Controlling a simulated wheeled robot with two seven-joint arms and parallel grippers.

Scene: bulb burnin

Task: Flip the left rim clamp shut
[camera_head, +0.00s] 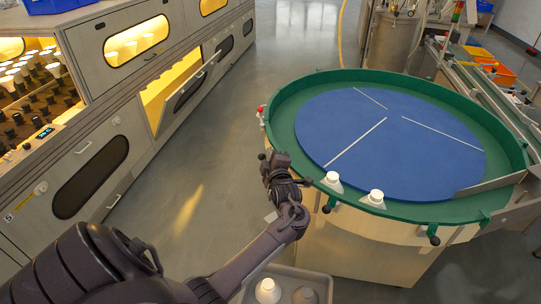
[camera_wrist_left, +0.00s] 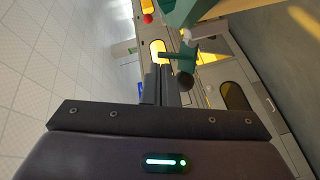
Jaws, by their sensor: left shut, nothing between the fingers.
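The round table has a green rim (camera_head: 285,92) around a blue disc (camera_head: 385,130). My left gripper (camera_head: 274,162) is at the rim's left edge, with its fingers shut and empty. In the left wrist view, a green clamp arm with a dark round knob (camera_wrist_left: 185,81) is just right of my left fingertips (camera_wrist_left: 160,75). I cannot tell whether they touch. In the head view a dark knob (camera_head: 262,156) shows just left of the gripper; the rest of that clamp is hidden behind it. Other dark-knobbed clamps (camera_head: 433,237) sit along the front rim. My right gripper is out of view.
Two white bulb-like pieces (camera_head: 375,198) stand on the near rim. A red-tipped knob (camera_head: 262,109) is on the rim farther back. A grey tray (camera_head: 325,277) with white pieces is below. Cabinets with an open drawer front (camera_head: 187,92) stand left, across clear floor.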

